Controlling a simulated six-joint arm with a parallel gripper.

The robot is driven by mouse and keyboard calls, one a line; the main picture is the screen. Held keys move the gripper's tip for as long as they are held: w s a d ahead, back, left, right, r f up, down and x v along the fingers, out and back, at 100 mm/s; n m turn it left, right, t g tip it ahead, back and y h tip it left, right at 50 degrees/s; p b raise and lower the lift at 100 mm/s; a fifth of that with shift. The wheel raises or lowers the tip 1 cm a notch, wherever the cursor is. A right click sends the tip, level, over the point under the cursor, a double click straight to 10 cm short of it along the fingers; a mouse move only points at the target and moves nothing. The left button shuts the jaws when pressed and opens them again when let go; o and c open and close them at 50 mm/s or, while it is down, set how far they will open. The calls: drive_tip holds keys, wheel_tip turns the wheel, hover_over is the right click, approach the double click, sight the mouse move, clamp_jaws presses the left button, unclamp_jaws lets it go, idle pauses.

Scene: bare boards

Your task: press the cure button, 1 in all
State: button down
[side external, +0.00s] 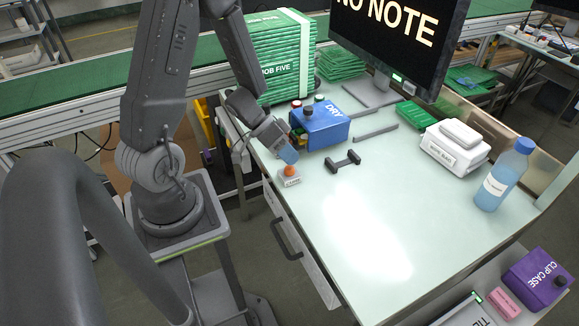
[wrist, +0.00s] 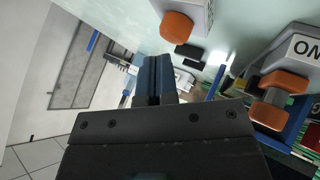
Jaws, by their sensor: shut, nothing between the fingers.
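The orange button (side external: 291,170) sits on a small pale base (side external: 290,181) near the left edge of the bench. The base's label is too small to read. My gripper (side external: 288,155) is shut, with blue fingertips, and is just above the button. I cannot tell whether it touches. In the wrist view, my shut fingers (wrist: 155,70) show in the middle. An orange cap (wrist: 176,27) on a pale block, apparently the button, lies just beyond and to the right of the fingertips.
A blue box marked DRY (side external: 322,126) stands close behind my gripper. A dark dumbbell-shaped part (side external: 343,162) lies to the right of the button. A white case (side external: 455,148) and a blue-capped bottle (side external: 503,176) stand at the right. The front middle of the bench is clear.

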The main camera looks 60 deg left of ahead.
drive_tip(key=shift+r, duration=0.35)
drive_tip(key=shift+r, duration=2.5)
drive_tip(key=shift+w+r, duration=0.1)
drive_tip(key=shift+w, duration=0.05)
drive_tip(key=w+a+r+n+t+y, duration=0.1)
drive_tip(key=w+r+t+y, duration=0.1)
drive_tip(key=r+y, duration=0.35)
drive_tip(key=w+r+n+t+y, duration=0.1)
drive_tip(key=w+r+t+y, duration=0.25)
drive_tip(key=r, duration=0.35)
drive_tip(key=s+d+r+g+h, duration=0.1)
drive_tip(key=s+d+r+g, duration=0.1)
drive_tip(key=s+d, duration=0.3)
drive_tip(key=s+d+r+m+g+h, duration=0.1)
drive_tip(key=s+d+g, duration=0.3)
drive_tip(key=s, duration=0.5)
drive_tip(key=shift+s+d+r, duration=0.35)
drive_tip(key=shift+d+r, duration=0.15)
drive_tip(key=shift+d, duration=0.75)
